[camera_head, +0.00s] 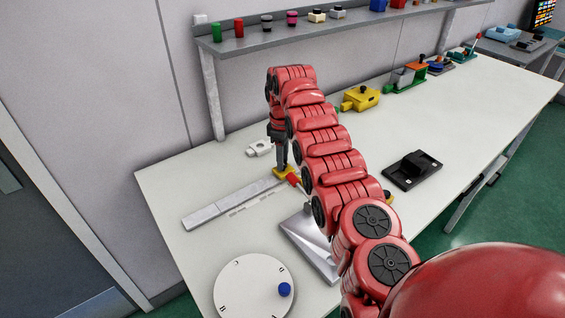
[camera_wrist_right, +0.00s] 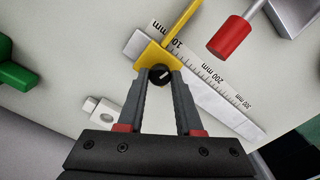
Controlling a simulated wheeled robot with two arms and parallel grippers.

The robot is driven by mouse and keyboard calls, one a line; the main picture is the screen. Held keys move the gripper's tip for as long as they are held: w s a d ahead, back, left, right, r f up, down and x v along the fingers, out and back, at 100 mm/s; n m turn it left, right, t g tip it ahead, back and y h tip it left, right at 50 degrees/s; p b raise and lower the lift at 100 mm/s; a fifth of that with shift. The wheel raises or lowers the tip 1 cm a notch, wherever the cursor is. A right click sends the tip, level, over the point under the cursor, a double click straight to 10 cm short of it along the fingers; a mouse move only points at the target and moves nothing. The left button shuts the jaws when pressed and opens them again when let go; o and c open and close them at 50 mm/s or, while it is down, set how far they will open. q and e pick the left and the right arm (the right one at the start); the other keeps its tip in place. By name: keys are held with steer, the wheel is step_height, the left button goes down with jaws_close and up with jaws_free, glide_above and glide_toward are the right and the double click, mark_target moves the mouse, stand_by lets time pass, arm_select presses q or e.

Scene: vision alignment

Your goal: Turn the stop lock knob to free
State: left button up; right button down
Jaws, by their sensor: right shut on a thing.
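The stop lock knob (camera_wrist_right: 160,75) is a small black round knob with a white mark. It sits on a yellow stop block (camera_wrist_right: 154,62), on a metal ruler (camera_wrist_right: 215,82) with millimetre marks. The ruler (camera_head: 225,206) lies on the table in the head view, with the yellow stop (camera_head: 279,170) near its right end. My right gripper (camera_wrist_right: 160,78) comes down on the knob, its two fingers on either side, shut on it. In the head view, my right gripper (camera_head: 282,163) is above the yellow stop and partly hides it. My left gripper is not in view.
A red cylinder (camera_wrist_right: 230,38) is close beside the stop. A small white part (camera_head: 259,149) lies behind the ruler. A white dial with a blue knob (camera_head: 285,289) is in front. A black fixture (camera_head: 412,169) and a yellow device (camera_head: 361,98) stand farther right.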

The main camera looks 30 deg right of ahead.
steer(key=shift+n, duration=1.1)
steer(key=c, duration=0.6)
jaws_free()
steer(key=shift+o, duration=0.2)
steer(key=shift+r, duration=0.15)
steer(key=shift+w+r, duration=0.1)
steer(key=shift+r, duration=0.2)
step_height(320, 180, up, 3)
steer(key=shift+a+r+p, duration=0.1)
steer(key=shift+p, duration=0.5)
step_height(320, 180, up, 13)
steer(key=p, duration=1.3)
steer(key=shift+r, duration=0.15)
